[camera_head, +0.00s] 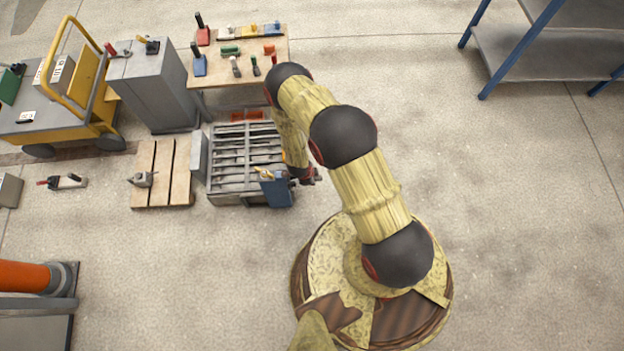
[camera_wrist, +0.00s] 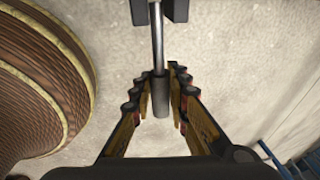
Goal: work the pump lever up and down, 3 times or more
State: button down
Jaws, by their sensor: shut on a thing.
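The pump lever (camera_wrist: 157,40) shows in the wrist view as a shiny metal rod with a dark cylindrical grip (camera_wrist: 161,98). The rod runs up to a dark block (camera_wrist: 160,10) at the top edge. My gripper (camera_wrist: 162,82) is shut on the dark grip, with a finger on each side of it. In the head view my gripper (camera_head: 309,179) is low, just right of a blue box-like part (camera_head: 276,192) on a slatted grey unit (camera_head: 225,165). The lever itself is too small or hidden to make out there.
A wooden table (camera_head: 280,52) with several coloured tools stands behind. A grey cabinet (camera_head: 155,85), a yellow cart (camera_head: 95,95) and a wooden pallet (camera_head: 150,190) are to the left. A blue-framed shelf (camera_head: 550,50) stands at back right. The right floor is clear.

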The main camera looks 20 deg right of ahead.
jog(key=shift+a+r+g+h, duration=0.2)
jog(key=shift+r+g+h, duration=0.1)
jog(key=shift+r+h, duration=0.65)
jog(key=shift+h, duration=0.25)
jog(key=c, duration=1.7)
grip_release()
jog(key=shift+w, duration=0.1)
jog(key=v, duration=1.2)
jog(key=shift+d+f, duration=0.1)
jog(key=shift+c, duration=0.6)
